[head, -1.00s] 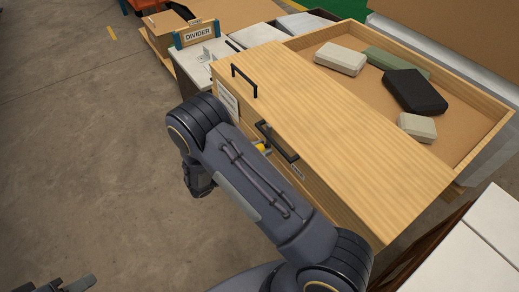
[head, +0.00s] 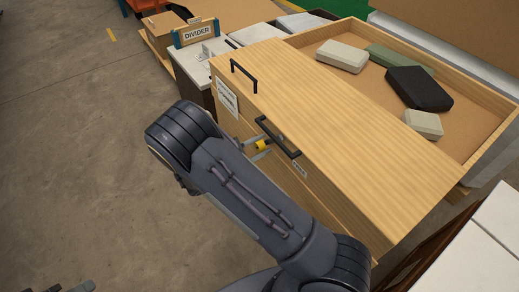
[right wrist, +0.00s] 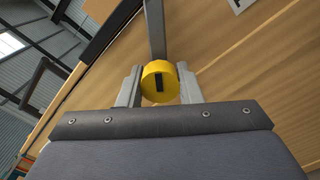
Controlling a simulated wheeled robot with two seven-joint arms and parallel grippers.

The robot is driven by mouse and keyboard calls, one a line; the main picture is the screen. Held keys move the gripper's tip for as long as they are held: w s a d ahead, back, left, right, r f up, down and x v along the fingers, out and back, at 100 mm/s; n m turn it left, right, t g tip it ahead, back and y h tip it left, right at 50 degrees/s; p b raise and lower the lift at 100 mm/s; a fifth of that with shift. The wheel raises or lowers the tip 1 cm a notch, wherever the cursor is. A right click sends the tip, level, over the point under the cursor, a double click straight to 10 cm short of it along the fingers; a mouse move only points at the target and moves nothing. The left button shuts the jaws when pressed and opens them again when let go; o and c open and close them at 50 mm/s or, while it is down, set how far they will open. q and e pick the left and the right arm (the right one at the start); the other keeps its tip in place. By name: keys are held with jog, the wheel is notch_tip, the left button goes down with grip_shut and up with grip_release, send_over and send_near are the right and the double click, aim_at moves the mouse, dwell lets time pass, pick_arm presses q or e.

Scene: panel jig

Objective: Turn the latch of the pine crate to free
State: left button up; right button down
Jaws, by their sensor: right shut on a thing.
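The pine crate (head: 330,130) is a light wooden box with black handles on its top and front edge. Its latch has a round yellow knob (head: 262,146) on the front face. In the right wrist view the knob (right wrist: 158,84) shows a black bar mark, lying about upright in the picture, with a grey strip behind it. My right gripper (head: 258,147) is at the knob, its two grey fingers (right wrist: 160,88) closed on either side of it. My forearm hides part of the front face. Only a dark fragment of my left gripper (head: 75,288) shows at the bottom left.
Behind the lid an open tray section (head: 480,155) holds several grey, green and black blocks. A box labelled DIVIDER (head: 197,34) stands beyond the crate on a pale-topped unit. A white-topped surface (head: 495,235) is at the lower right. The floor at left is clear.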

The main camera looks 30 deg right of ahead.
jog(key=m+b, duration=0.3)
jog(key=m, duration=0.2)
jog(key=shift+f+m, duration=0.15)
jog(key=shift+m, duration=0.15)
jog(key=shift+m+b, duration=1.25)
jog(key=shift+m, duration=1.05)
jog(key=c, duration=1)
grip_release()
jog(key=shift+r, duration=0.2)
jog(key=a, duration=0.2)
jog(key=a+p, duration=0.1)
jog(key=a, duration=0.5)
jog(key=shift+s, duration=0.3)
jog(key=shift+d, duration=0.1)
